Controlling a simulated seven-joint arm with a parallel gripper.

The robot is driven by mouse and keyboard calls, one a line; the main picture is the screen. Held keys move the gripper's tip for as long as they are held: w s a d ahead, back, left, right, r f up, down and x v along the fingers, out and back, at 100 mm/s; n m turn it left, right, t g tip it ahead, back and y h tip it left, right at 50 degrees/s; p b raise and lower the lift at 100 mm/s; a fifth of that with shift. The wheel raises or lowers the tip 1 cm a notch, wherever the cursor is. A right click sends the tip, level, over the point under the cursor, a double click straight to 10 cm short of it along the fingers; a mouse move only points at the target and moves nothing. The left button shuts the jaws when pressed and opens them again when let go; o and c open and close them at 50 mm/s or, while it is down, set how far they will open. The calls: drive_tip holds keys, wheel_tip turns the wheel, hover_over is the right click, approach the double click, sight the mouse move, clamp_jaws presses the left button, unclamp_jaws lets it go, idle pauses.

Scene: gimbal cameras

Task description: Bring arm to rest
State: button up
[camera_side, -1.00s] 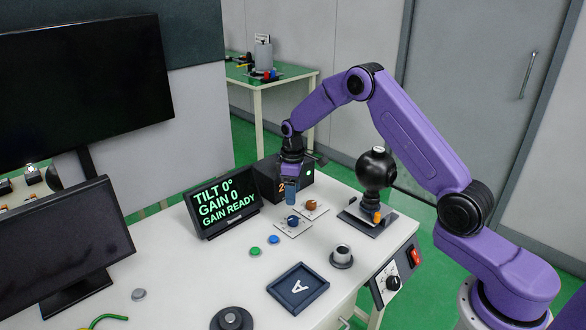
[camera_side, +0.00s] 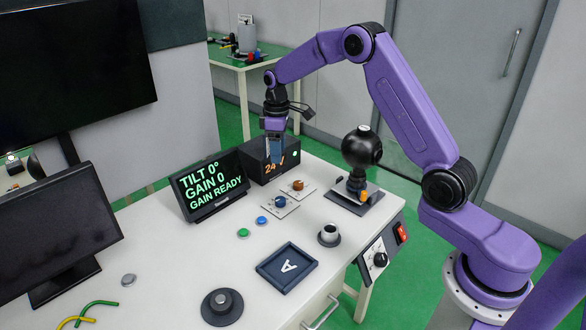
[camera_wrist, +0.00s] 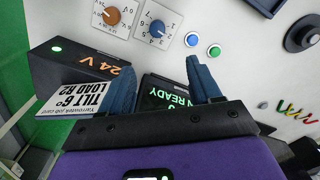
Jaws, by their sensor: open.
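My purple arm holds my gripper (camera_side: 276,148) above the back of the white table, in front of the black 24 V box. In the wrist view my gripper (camera_wrist: 158,75) shows two blue fingers spread apart with nothing between them. A blue knob (camera_side: 280,202) and an orange knob (camera_side: 298,185) sit on pale dial plates below my gripper, apart from it. The blue knob (camera_wrist: 157,28) and orange knob (camera_wrist: 111,15) also show in the wrist view. A black ball-shaped gimbal head (camera_side: 361,148) stands on its base to the right.
The display (camera_side: 212,188) reads TILT 0°, GAIN 0, GAIN READY. The 24 V box (camera_side: 262,165) is close behind my gripper. A job card (camera_wrist: 85,97) reads TILT 6°, LOAD R2.

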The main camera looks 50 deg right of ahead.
drive_tip(key=s+a+r+n, duration=0.1)
drive_tip(key=s+a+r, duration=0.2)
drive_tip(key=s+a, duration=0.45)
drive_tip(key=s+a+r+n, duration=0.2)
drive_tip(key=s+a+r, duration=0.3)
drive_tip(key=s, duration=0.4)
drive_tip(key=s+d+f+n, duration=0.1)
drive_tip(key=s+d+n, duration=0.1)
drive_tip(key=s, duration=2.3)
drive_tip(key=shift+s+d+n, duration=0.2)
drive_tip(key=shift+d+n, duration=0.1)
drive_tip(key=shift+d, duration=0.3)
